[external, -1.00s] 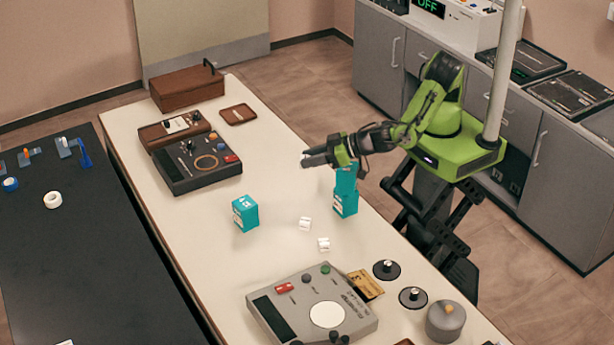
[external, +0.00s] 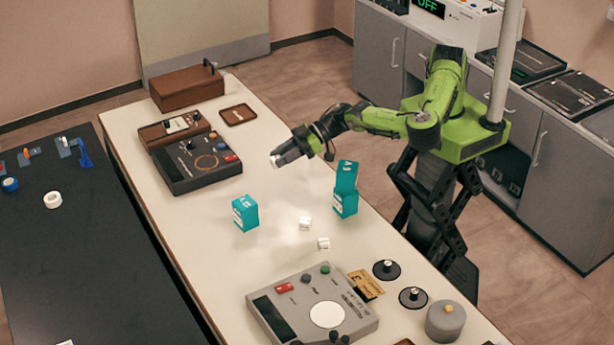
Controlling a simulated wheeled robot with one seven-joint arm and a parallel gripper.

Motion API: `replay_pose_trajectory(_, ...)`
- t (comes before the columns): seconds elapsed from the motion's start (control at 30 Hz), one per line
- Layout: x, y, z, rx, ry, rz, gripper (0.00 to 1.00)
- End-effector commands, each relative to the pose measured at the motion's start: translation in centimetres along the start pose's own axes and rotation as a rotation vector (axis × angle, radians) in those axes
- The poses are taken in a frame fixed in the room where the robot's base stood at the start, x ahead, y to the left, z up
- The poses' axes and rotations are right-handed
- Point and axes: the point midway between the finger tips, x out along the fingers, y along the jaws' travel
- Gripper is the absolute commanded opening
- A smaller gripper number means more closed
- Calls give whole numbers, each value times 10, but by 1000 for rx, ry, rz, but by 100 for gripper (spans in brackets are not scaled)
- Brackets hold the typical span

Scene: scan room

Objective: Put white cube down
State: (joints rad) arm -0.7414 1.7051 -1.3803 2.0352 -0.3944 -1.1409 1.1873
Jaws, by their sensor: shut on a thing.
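My gripper (external: 281,157) is above the middle of the white table, pointing down and to the left. It is shut on a small white cube (external: 274,162), of which only a bit shows at the fingertips. The cube is held in the air, above and beyond the single teal box (external: 245,213). Two other small white cubes lie on the table: one (external: 305,223) between the teal boxes, and one (external: 323,243) a little nearer the camera.
Two teal boxes (external: 345,190) are stacked right of my gripper, the upper one turned. A dark control panel (external: 195,163) stands at the left, a grey device (external: 312,305) at the front. The white tabletop (external: 265,180) is bare below my gripper.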

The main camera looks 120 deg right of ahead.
Motion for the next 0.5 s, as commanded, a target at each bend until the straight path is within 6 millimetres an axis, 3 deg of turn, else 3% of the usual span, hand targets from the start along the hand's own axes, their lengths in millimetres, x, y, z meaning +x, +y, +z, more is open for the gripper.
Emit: replay_pose_trajectory(0.5, -6, 20, 34, -21, -1, -81, 2)
